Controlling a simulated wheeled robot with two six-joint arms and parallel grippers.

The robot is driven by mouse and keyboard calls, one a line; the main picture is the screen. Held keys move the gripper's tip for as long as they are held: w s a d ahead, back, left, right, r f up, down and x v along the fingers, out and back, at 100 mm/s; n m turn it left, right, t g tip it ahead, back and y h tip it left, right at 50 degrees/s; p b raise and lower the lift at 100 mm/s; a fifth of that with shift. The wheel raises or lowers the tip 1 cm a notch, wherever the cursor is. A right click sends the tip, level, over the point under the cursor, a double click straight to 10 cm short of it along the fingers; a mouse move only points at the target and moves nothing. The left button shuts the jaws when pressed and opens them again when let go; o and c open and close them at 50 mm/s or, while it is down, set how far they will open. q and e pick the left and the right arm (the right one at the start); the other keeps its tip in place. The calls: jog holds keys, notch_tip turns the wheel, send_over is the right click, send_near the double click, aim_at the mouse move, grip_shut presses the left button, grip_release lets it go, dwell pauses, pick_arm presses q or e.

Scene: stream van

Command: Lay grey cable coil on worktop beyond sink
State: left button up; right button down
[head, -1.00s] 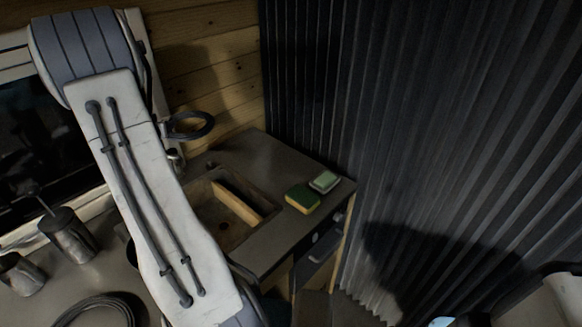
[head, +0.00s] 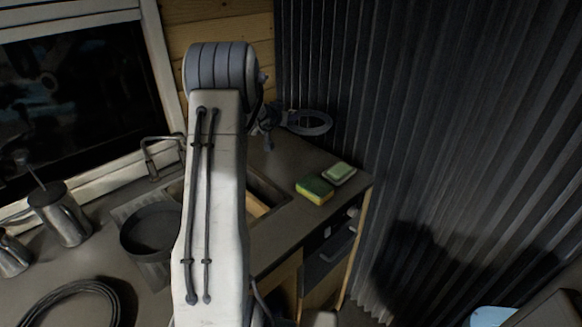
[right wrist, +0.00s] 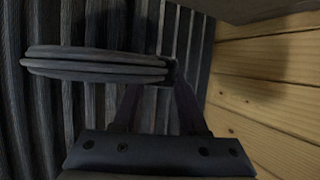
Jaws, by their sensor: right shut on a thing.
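The grey cable coil (head: 312,131) is a ring held in the air above the far end of the worktop (head: 284,160), beyond the sink (head: 270,187), near the dark corrugated wall. My right gripper (head: 268,125) is shut on one side of the coil, partly hidden behind my arm. In the right wrist view the coil (right wrist: 90,66) shows nearly edge-on, sticking out to the left from the fingertips (right wrist: 165,78). My arm covers much of the sink. My left gripper is not in view.
A green-and-yellow sponge (head: 314,191) and a pale green soap block (head: 339,173) lie at the worktop's right edge. A tap (head: 160,150), a dark pan (head: 150,232), metal jugs (head: 62,215) and another dark cable coil (head: 70,288) are left of my arm.

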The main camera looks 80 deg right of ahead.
jog(key=p, duration=0.3)
send_over(258, 148)
notch_tip(258, 148, down, 7)
jog(key=shift+r, duration=0.2)
jog(key=shift+w+f, duration=0.1)
jog(key=shift+f, duration=2)
jog(key=c, duration=0.9)
grip_release()
jog(key=shift+f, duration=0.2)
jog(key=o, duration=0.5)
jog(key=shift+c, duration=0.2)
